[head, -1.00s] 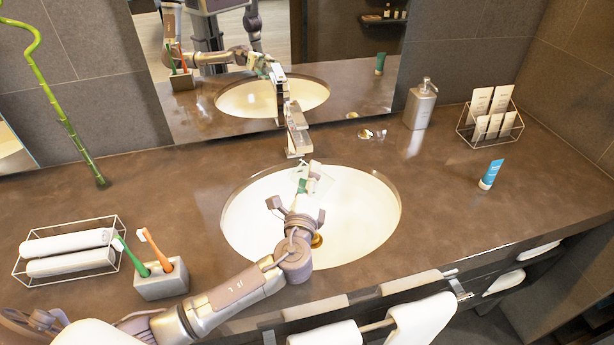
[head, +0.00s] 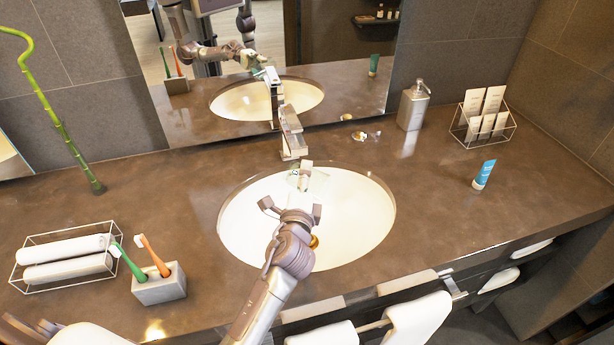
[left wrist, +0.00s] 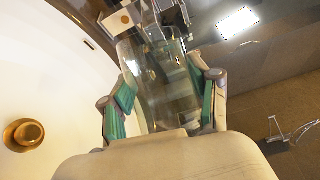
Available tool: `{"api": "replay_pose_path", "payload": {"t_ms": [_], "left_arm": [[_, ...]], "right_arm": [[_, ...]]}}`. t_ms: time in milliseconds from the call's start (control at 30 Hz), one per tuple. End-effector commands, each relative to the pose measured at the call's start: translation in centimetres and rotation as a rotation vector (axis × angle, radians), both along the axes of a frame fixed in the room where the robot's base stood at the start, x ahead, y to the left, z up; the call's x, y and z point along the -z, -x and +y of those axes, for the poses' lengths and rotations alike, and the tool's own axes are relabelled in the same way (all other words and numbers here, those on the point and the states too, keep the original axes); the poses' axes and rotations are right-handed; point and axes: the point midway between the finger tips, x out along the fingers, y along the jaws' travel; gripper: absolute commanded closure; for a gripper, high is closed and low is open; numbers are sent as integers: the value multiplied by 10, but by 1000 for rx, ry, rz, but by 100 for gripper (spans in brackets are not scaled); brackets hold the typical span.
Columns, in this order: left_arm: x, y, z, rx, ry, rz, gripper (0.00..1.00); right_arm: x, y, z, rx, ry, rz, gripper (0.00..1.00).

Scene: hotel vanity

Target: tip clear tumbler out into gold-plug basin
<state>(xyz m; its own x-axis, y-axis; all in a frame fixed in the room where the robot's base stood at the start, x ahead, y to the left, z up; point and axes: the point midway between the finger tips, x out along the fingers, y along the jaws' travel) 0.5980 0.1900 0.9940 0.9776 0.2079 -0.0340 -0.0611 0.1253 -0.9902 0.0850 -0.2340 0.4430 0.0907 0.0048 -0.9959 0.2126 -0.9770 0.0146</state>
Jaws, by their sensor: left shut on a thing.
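My left gripper (head: 290,203) is over the white oval basin (head: 365,215), reaching toward the tap. It is shut on the clear tumbler (left wrist: 160,80), whose walls show between the green finger pads in the left wrist view. In the head view the tumbler is faint and partly hidden beyond the fingers, so its exact tilt and any contents are hard to tell. The gold plug (head: 314,241) sits at the bottom of the basin, just right of my wrist; it also shows in the left wrist view (left wrist: 24,134).
The chrome tap (head: 291,135) stands behind the basin, close to the held tumbler. A toothbrush holder (head: 160,288) and towel rack (head: 66,260) are at left. A soap dispenser (head: 413,106), card rack (head: 484,118) and blue tube (head: 484,174) are at right. A mirror backs the counter.

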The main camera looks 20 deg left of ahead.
Motion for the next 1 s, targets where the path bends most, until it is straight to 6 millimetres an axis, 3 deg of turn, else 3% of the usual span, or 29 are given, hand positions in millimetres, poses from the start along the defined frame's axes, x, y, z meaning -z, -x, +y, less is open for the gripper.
{"api": "replay_pose_path", "payload": {"t_ms": [100,500,700,900,1000], "left_arm": [[-13,0,0,0,92,17,84],[-29,-1,3,-2,498,97,84],[-19,-2,12,-1,793,153,84],[-11,-4,19,0,1057,203,84],[-21,-2,9,0,1189,231,84]], "right_arm": [[-23,0,0,0,0,0,5],[-84,0,0,0,0,0,5],[-98,0,-1,-1,1,0,5],[-95,0,-1,-1,2,0,5],[-120,0,-2,-1,2,1,5]]}}
